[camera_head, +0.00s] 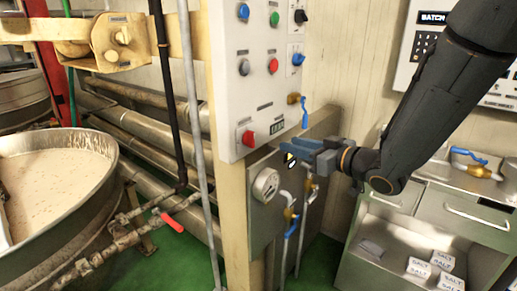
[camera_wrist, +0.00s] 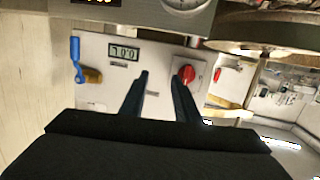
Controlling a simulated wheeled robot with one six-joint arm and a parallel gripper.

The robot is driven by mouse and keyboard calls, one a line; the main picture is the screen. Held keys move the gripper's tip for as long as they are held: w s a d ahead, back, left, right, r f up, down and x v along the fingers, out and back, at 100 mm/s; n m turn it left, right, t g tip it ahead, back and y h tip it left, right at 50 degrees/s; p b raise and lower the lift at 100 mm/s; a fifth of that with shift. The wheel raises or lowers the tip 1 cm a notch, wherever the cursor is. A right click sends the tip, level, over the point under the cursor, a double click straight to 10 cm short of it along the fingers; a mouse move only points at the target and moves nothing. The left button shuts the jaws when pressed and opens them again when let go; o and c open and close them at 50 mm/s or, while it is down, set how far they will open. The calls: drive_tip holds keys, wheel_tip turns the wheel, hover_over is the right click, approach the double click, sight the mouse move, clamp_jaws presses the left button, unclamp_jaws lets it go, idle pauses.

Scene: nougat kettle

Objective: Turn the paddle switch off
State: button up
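The white control panel (camera_head: 228,85) carries several knobs with labels too small to read. A red-handled switch (camera_head: 248,138) sits at its lower left; I cannot confirm from its label that it is the paddle switch. This red handle also shows in the wrist view (camera_wrist: 187,73), just right of the right fingertip. My gripper (camera_head: 284,150) is in front of the panel's lower right, pointing left. In the wrist view my gripper (camera_wrist: 160,76) has its two dark fingers apart, with only bare panel between them. It is empty and does not appear to touch the switch.
A small display (camera_head: 277,126) and a blue-handled valve (camera_head: 304,112) are beside the gripper. A round gauge (camera_head: 265,186) and blue valve levers (camera_head: 291,226) are below. A grey pipe (camera_head: 197,120) runs upright left of the panel. A large kettle (camera_head: 50,190) stands at left.

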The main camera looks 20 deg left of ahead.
sight(254, 136)
drive_tip(key=shift+w+a+r+n+g+y, duration=0.15)
drive_tip(key=shift+a+n+g+y, duration=0.3)
drive_tip(key=shift+a, duration=1.35)
drive_tip(key=shift+s+a+r+n+g+y, duration=0.1)
drive_tip(key=shift+a+r+n+g+y, duration=0.35)
drive_tip(key=shift+a, duration=1.4)
drive_tip(key=shift+w+a+f+n+g+y, duration=0.15)
drive_tip(key=shift+a+y, duration=0.55)
drive_tip(key=shift+a, duration=1.1)
drive_tip(key=shift+s, duration=0.15)
clamp_jaws()
